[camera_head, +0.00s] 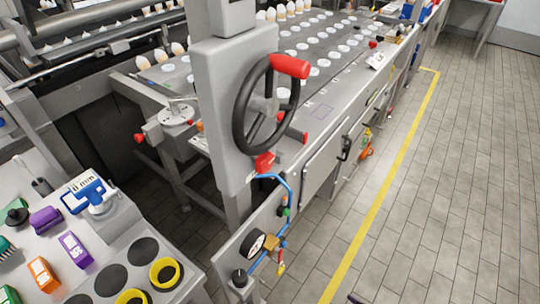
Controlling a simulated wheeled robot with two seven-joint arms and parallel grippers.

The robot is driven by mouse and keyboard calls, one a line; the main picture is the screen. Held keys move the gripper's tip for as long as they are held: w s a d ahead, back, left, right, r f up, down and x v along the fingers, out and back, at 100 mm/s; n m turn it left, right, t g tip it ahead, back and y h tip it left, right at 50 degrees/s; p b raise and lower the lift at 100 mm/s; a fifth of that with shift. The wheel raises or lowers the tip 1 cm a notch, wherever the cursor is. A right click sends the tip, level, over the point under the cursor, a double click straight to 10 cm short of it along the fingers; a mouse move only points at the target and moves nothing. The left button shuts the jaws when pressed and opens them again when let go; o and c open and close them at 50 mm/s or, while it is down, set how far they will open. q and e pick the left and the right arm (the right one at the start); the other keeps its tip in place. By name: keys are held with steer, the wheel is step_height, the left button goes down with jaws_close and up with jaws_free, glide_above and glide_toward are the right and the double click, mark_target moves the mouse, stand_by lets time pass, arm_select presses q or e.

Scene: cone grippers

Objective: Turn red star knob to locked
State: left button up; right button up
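A red knob (264,163) sits low on the grey upright housing, just below the black handwheel (266,105). Its shape is too small to make out, so I cannot tell if it is the star knob or how it is turned. A smaller red knob (139,138) sticks out at the left, beside a round metal plate (177,114). The handwheel has a red grip (291,67) at its top right. I can read no locked mark. Neither of my grippers shows in the head view.
A grey bench (205,276) at lower left holds coloured blocks, a blue-and-white device (88,194) and yellow rings (165,273). Blue hose (290,195) and a gauge (252,242) hang below the housing. Tiled floor with a yellow line (385,195) is clear at right.

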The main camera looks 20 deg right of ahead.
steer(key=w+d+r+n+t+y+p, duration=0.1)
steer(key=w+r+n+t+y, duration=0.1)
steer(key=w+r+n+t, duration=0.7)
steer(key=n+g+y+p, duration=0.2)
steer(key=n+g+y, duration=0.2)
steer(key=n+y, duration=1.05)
glide_toward(269, 162)
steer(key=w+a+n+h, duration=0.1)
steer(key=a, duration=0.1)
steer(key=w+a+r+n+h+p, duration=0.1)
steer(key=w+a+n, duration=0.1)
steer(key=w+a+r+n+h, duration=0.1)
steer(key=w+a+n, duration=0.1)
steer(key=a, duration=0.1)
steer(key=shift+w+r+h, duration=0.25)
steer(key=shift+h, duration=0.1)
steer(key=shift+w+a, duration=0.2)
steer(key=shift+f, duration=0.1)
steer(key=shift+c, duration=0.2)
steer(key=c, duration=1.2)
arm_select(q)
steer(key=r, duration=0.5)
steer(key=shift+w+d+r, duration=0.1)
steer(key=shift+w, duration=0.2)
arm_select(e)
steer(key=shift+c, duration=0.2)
